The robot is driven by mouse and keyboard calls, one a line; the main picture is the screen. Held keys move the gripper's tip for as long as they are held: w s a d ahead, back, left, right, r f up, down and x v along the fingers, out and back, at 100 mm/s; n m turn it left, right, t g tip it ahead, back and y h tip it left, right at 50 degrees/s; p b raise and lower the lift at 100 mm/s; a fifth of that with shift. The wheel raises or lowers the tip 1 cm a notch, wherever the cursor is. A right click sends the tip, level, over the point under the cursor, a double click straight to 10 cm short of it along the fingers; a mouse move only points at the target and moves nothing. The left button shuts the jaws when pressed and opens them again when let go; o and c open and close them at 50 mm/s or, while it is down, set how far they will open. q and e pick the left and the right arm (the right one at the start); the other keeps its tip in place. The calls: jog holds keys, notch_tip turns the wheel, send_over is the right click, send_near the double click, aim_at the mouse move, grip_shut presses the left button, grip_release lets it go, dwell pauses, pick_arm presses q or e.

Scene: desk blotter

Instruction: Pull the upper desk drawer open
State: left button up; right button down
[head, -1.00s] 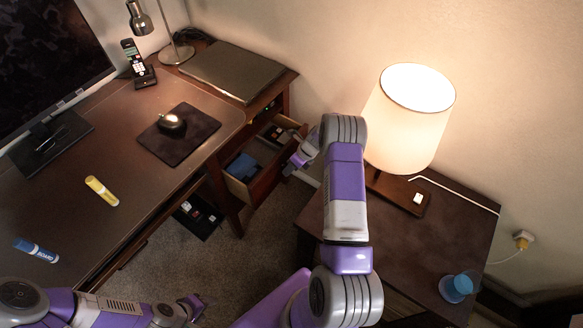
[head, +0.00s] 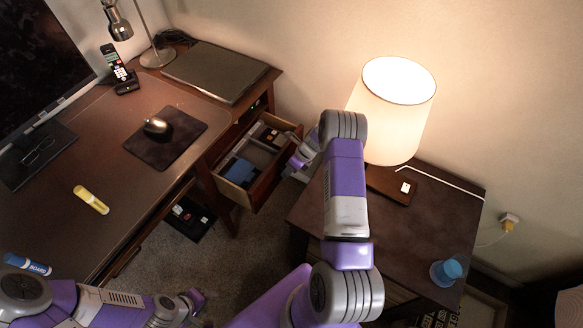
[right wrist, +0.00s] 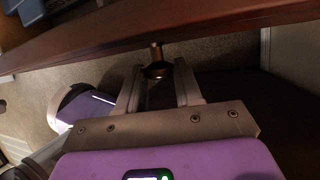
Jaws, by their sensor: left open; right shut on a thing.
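The upper desk drawer (head: 272,182) stands open on the right side of the desk, with its compartments and a blue item inside showing in the head view. Its wooden front (right wrist: 225,22) crosses the top of the right wrist view. A round brass-coloured knob (right wrist: 157,52) sticks out from that front. My right gripper (right wrist: 158,72) is shut on the knob, one finger on each side; in the head view the gripper (head: 294,163) is at the drawer front, partly hidden by my arm. My left gripper (head: 196,302) is open and empty, low at the left, away from the drawer.
A side table (head: 440,215) with a lit lamp (head: 390,115) and a blue cup (head: 446,271) stands right of my right arm. The desk (head: 110,150) holds a mouse, phone, markers and monitor. A lower dark tray (head: 188,218) with items shows below the desk.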

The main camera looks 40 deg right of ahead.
jog(key=c, duration=0.7)
grip_release()
jog(key=shift+c, duration=0.2)
notch_tip(320, 180, up, 10)
jog(key=p, duration=0.3)
jog(key=shift+p, duration=0.35)
jog(key=shift+a, duration=0.1)
